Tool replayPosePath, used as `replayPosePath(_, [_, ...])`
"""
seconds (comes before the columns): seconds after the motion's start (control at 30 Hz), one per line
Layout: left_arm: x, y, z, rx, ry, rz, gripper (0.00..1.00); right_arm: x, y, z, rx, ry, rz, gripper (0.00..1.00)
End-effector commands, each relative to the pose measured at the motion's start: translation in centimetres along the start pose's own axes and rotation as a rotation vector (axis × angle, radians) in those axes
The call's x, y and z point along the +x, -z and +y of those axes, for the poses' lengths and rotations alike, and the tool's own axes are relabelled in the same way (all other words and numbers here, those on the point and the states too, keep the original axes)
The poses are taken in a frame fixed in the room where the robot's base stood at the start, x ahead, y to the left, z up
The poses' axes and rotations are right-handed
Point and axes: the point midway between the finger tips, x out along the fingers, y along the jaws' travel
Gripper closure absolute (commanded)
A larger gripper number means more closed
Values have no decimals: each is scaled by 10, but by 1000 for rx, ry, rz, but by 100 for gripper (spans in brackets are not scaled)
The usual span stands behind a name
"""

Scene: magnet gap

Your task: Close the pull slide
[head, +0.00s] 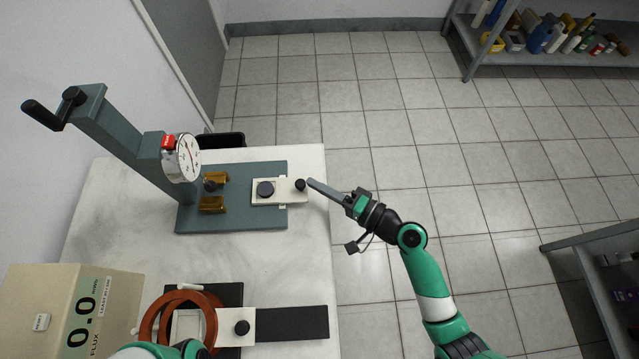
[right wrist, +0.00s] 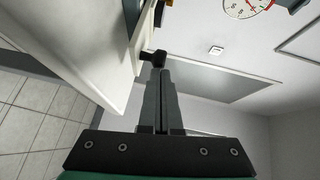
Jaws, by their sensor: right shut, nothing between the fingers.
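The pull slide (head: 283,190) is a pale plate with a large dark disc and a black end knob (head: 300,185). It lies at the right end of a grey-green base plate (head: 240,218) and sticks out past that plate's right edge. My right gripper (head: 312,183) is shut and empty, its fingertips at the right side of the knob. In the right wrist view the closed fingertips (right wrist: 160,72) are close to the black knob (right wrist: 153,57); I cannot tell whether they touch. My left gripper is not visible; only a bit of green arm shows at the bottom.
A post with a crank and a round dial (head: 182,158) stands on the base plate, near two amber blocks (head: 212,204). A flux meter box (head: 70,310) and a red-brown coil (head: 207,318) are at the front. The table edge is just right of the slide; beyond is open floor.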

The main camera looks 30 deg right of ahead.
Motion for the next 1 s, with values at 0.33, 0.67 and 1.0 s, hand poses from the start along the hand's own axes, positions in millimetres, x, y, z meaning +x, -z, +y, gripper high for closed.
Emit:
replayPosePath(0.33, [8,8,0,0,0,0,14,68,-51,-15,-1,0,-8,100])
replayPosePath(0.67, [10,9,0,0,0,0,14,100,-74,-19,-2,0,-2,100])
replayPosePath(1.0, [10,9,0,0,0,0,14,100,-74,-18,-1,-1,-5,100])
